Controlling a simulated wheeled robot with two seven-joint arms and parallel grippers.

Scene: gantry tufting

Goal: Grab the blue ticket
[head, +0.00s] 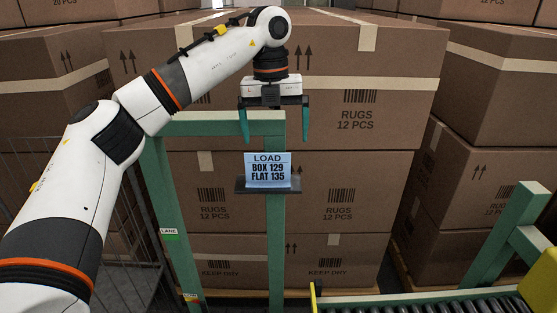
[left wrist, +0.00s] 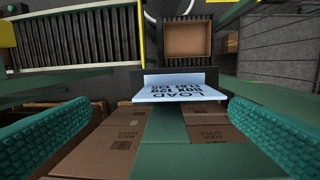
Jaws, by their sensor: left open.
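The blue ticket (head: 268,170) stands upright on a small dark ledge (head: 256,190) on a green frame post. In the left wrist view the ticket (left wrist: 180,91) appears upside down, ahead and between the two open fingers (left wrist: 158,138). The gripper does not touch it. My right gripper is in neither view.
Green frame posts (head: 276,240) stand below and beside the ledge. Stacked cardboard boxes (head: 355,185) fill the space behind. A roller conveyor (head: 420,303) lies at the lower right, and a wire cage (head: 128,235) is at the left.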

